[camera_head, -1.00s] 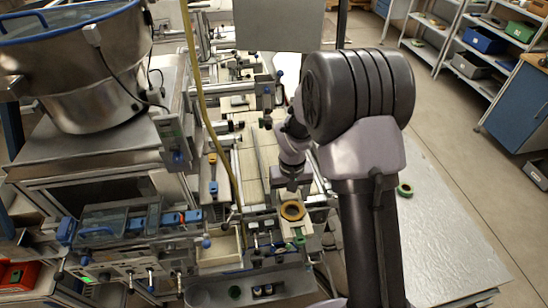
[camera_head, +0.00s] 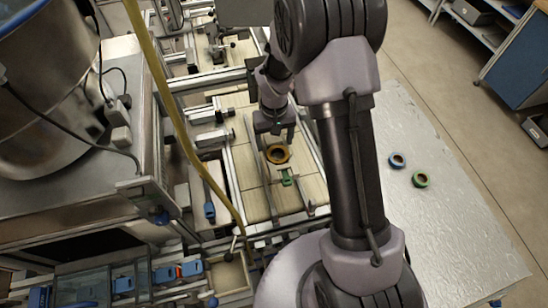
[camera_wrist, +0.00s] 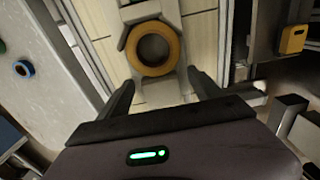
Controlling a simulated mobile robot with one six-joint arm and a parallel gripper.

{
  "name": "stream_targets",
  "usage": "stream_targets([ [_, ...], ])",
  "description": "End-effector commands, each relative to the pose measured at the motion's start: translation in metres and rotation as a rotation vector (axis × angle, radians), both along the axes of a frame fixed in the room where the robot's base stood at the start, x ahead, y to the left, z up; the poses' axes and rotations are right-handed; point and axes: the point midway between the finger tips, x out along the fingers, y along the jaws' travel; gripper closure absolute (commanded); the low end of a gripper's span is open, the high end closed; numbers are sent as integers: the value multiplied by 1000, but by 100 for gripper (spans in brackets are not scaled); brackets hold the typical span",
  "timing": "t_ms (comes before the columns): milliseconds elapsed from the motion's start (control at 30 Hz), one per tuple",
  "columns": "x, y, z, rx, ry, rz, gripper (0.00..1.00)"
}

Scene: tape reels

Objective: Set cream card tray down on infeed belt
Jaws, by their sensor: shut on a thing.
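The cream card tray (camera_wrist: 157,93) is between the fingers of my gripper (camera_wrist: 160,87) in the wrist view, and the gripper is shut on it. An orange-yellow tape reel (camera_wrist: 154,48) lies flat on the tray; this reel also shows in the head view (camera_head: 278,154). The infeed belt (camera_head: 254,204) has pale, wood-coloured slats and lies beneath the tray. My gripper (camera_head: 277,137) points down over the belt in the head view. I cannot tell whether the tray touches the belt. The reel and gripper hide part of the tray.
A blue reel (camera_head: 397,160) and a green reel (camera_head: 420,179) lie on the silvery table (camera_head: 445,235) at the right. A yellow hose (camera_head: 178,118) runs along the belt's left side. A metal bowl feeder (camera_head: 45,95) stands at the left.

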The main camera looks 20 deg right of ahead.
Motion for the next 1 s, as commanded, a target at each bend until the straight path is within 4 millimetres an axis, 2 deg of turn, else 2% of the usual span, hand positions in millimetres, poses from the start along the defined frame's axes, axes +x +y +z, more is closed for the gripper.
stream_targets([
  [33,-2,0,-14,0,5,0,73],
  [100,-1,0,-31,0,4,0,73],
  [433,-1,0,-84,1,2,-1,73],
  [867,0,0,-92,1,-1,0,73],
  [900,0,0,-92,1,0,0,21],
  [1000,-1,0,-92,1,1,0,3],
])
